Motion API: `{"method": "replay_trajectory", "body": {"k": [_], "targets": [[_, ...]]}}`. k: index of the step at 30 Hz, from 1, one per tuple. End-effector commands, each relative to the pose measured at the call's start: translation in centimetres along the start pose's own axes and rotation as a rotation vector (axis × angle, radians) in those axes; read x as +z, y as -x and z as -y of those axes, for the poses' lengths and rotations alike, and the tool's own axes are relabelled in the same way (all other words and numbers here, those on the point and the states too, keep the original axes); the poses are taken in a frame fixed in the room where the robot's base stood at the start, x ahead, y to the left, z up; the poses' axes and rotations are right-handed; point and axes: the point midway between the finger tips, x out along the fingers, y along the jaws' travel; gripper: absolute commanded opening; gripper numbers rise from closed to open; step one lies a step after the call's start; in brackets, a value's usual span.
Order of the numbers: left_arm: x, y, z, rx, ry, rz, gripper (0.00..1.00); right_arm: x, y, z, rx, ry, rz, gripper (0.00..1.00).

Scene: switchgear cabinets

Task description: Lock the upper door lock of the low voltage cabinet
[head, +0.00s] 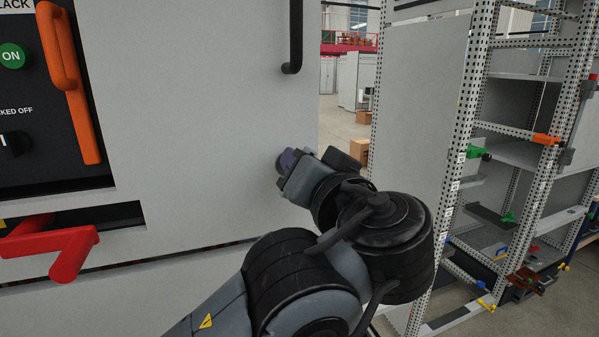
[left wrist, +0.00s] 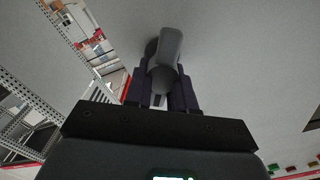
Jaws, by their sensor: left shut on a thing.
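The grey cabinet door (head: 200,110) fills the left and middle of the head view, with a black vertical handle (head: 292,40) at its upper right. My left gripper (head: 286,163) is at the door face near its right edge, below that handle. In the left wrist view its dark fingers (left wrist: 161,92) are shut on a grey lock knob (left wrist: 168,48) that stands out from the door. The knob is hidden behind the gripper in the head view. Whether it is turned to locked cannot be told. My right gripper is not in view.
An orange handle (head: 70,80), a green ON button (head: 11,56) and a red lever (head: 70,250) are at the left. A perforated metal rack (head: 460,150) with several coloured clamps stands at the right. An open aisle shows between door and rack.

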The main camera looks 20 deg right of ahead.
Motion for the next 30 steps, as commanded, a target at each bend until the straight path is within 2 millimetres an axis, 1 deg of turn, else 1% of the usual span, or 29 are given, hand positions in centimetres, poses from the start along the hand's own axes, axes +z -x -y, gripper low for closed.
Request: {"method": "replay_trajectory", "body": {"k": [8, 21, 30], "targets": [[0.1, -0.03, -0.36, 0.0, -0.265, 0.0, 0.0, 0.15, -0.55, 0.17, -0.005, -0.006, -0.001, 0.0], [0.22, -0.01, -0.76, 0.001, -0.677, -0.001, 0.0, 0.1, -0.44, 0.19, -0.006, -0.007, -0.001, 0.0], [0.4, 0.0, -0.94, 0.001, -0.895, -0.001, 0.0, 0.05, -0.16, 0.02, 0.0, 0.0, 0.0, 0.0]]}}
